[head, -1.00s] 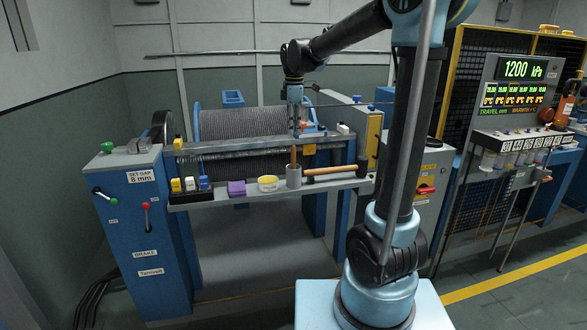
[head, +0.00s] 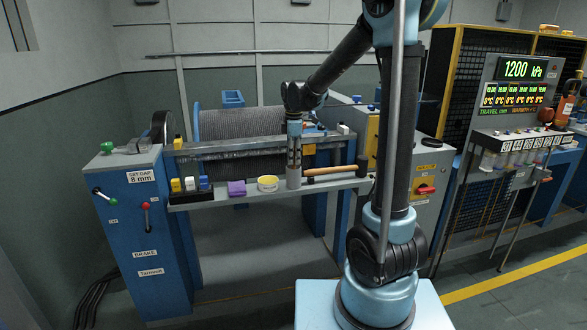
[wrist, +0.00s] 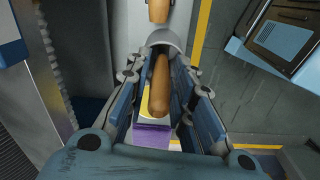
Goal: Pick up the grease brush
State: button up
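The grease brush shows as a tan wooden handle (wrist: 160,88) in the wrist view, standing up out of a grey cup (wrist: 166,38). The cup (head: 293,177) sits on the console's front shelf in the head view, where my gripper mostly hides the brush. My gripper (head: 294,160) points down right above the cup. In the wrist view my gripper (wrist: 162,75) is open, with one finger on each side of the handle and gaps visible beside it. The brush's bristles are hidden in the cup.
A hammer (head: 335,172) lies on the shelf (head: 220,202) just right of the cup. A yellow tub (head: 268,183) and a purple block (head: 237,188) stand to its left. The winch drum (head: 240,122) and a rail are close behind.

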jog(key=shift+f, duration=0.85)
grip_shut()
notch_tip(320, 180, up, 10)
jog(key=shift+r, duration=0.1)
